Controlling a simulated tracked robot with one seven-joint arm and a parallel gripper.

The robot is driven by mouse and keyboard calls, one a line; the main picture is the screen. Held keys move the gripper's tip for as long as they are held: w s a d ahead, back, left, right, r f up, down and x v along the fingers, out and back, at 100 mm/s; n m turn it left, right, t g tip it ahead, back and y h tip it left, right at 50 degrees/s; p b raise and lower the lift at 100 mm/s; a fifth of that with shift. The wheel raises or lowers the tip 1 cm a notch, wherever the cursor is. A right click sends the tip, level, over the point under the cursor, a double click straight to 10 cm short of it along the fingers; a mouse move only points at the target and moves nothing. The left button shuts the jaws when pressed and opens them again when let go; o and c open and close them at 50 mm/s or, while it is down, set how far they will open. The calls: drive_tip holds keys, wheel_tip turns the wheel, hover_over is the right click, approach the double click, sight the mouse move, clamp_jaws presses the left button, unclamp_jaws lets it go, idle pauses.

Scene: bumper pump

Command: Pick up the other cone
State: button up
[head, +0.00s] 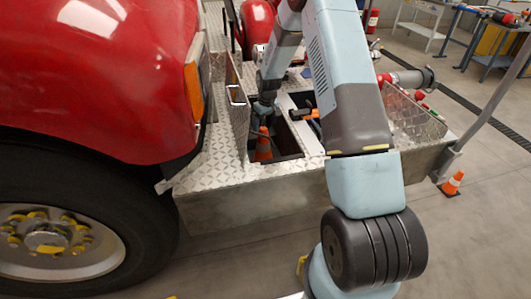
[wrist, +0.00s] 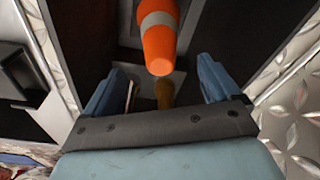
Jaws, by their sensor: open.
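An orange cone (head: 263,148) stands in an open compartment of the truck's metal bumper in the head view. In the wrist view this cone (wrist: 158,42) shows a grey band, and its narrow end points toward my gripper. My gripper (head: 263,110) is at the compartment, just above the cone. In the wrist view its two blue fingers (wrist: 160,68) are apart, with the cone's tip between or just beyond them; contact cannot be told. The cone's base is out of frame. A second orange cone (head: 453,183) with a white band stands on the floor at the right.
Diamond-plate walls (head: 239,110) close in beside my gripper. A second opening with an orange-and-black item (head: 300,115) lies to the right. The red truck body (head: 100,75) and wheel (head: 60,235) fill the left. A pole (head: 485,95) stands near the floor cone.

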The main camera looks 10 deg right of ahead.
sight(263, 135)
drive_tip(key=shift+w+a+f, duration=0.1)
drive_tip(key=shift+w+f, duration=0.1)
drive_tip(key=shift+f, duration=1.2)
drive_tip(key=shift+w+a+f, duration=0.1)
drive_tip(key=shift+w+f, duration=0.15)
drive_tip(key=shift+f, duration=1.15)
drive_tip(key=shift+w+a+f, duration=0.1)
drive_tip(key=shift+w+f, duration=0.1)
drive_tip(key=shift+f, duration=1.2)
clamp_jaws()
